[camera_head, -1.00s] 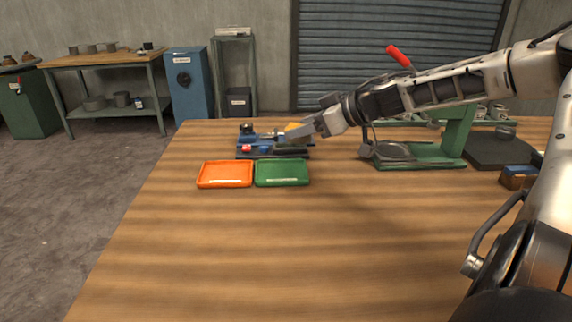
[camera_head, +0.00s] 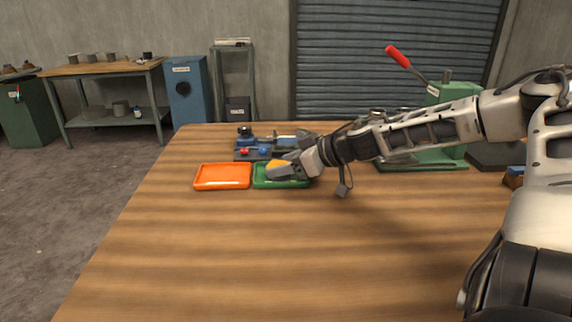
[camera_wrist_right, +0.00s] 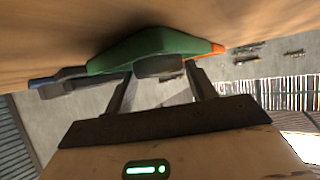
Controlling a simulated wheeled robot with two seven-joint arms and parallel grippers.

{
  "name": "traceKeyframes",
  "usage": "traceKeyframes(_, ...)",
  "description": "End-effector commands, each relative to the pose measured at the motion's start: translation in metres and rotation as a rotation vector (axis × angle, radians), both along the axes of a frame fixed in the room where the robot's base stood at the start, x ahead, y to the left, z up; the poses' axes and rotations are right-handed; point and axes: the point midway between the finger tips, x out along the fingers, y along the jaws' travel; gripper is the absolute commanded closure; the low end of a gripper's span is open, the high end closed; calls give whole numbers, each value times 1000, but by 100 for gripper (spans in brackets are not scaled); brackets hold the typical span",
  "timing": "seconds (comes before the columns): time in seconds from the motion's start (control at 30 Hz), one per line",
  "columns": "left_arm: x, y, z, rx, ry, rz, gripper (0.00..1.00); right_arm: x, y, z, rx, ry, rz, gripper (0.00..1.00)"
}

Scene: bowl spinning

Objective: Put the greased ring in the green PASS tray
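The green tray (camera_head: 261,183) lies on the wooden table, right beside an orange tray (camera_head: 223,187). My right gripper (camera_head: 285,170) is low over the green tray and hides much of it. A rounded piece with a yellow-orange top (camera_head: 277,165), which I take for the greased ring, is at its fingertips. In the right wrist view the ring (camera_wrist_right: 160,67) shows as a dark grey disc between the two fingers, with the green tray (camera_wrist_right: 110,58) behind it. Whether it touches the tray floor I cannot tell. My left gripper is not in view.
A blue and dark fixture (camera_head: 262,142) with a red knob stands just behind the trays. A green press (camera_head: 455,98) with a red-tipped lever stands at the back right. The front of the table is clear.

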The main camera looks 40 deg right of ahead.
Motion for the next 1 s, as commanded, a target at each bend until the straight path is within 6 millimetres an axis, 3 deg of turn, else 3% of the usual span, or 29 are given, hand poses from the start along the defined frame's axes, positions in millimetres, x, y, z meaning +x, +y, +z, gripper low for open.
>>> traceKeyframes(0.07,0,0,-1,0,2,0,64,0,0,0,0,0,0,25)
traceKeyframes(0.47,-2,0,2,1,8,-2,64,-2,-2,5,-1,-1,-2,25)
traceKeyframes(1.0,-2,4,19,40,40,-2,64,-36,-13,28,-2,-4,3,25)
